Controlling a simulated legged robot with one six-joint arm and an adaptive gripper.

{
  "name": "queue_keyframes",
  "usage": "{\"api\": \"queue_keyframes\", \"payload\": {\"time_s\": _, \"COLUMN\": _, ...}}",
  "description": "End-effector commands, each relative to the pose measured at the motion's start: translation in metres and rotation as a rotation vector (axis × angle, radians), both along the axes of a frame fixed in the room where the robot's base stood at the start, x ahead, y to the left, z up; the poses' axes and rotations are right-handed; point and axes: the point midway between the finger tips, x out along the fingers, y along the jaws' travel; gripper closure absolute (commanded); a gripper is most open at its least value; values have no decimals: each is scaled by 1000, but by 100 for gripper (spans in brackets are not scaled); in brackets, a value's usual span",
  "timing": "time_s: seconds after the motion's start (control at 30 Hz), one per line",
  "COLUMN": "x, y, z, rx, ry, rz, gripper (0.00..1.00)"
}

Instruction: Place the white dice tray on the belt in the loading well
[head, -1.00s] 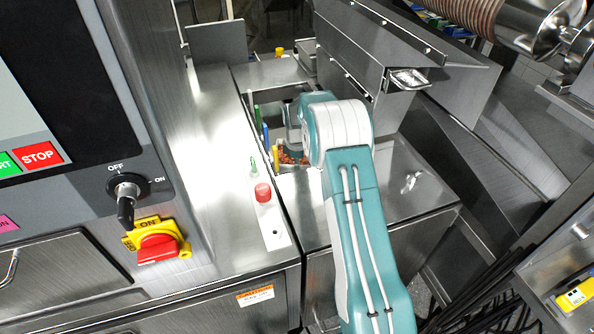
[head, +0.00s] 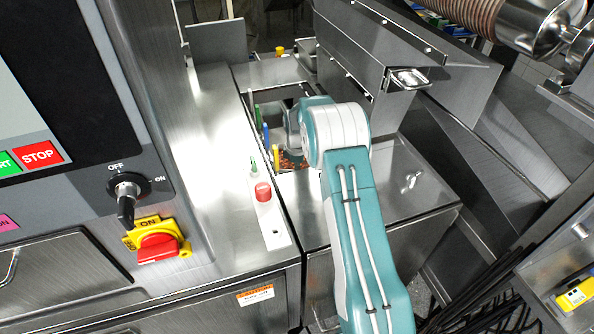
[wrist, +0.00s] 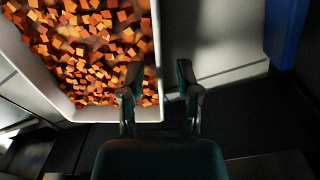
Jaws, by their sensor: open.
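The white dice tray (wrist: 80,114), full of small orange-brown dice, fills the upper left of the wrist view. In the head view only some of its dice (head: 290,160) show, low in the loading well (head: 270,97), and my arm hides much of the rest. My gripper (wrist: 159,78) is open. One finger is over the inside of the tray and the other is outside it, with the tray's right wall between them. The fingers look apart from the wall. Whether the tray rests flat on the dark belt (wrist: 240,112) is unclear.
Green, blue and yellow upright parts (head: 266,132) line the well's left side. A red button (head: 263,192) is on the steel ledge nearby. A raised steel hood (head: 400,45) stands to the right. A flat steel cover (head: 400,185) lies in front.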

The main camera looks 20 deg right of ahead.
Motion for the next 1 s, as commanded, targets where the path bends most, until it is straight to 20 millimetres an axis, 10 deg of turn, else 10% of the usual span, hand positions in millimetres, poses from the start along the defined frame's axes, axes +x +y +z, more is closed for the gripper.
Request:
{"api": "queue_keyframes", "payload": {"time_s": 0.77, "x": -3, "y": 2, "z": 122, "rx": -1, "ry": -5, "rz": -7, "gripper": 57}}
{"api": "queue_keyframes", "payload": {"time_s": 1.0, "x": -39, "y": 19, "z": 191, "rx": 0, "ry": -75, "rz": -158, "gripper": 57}}
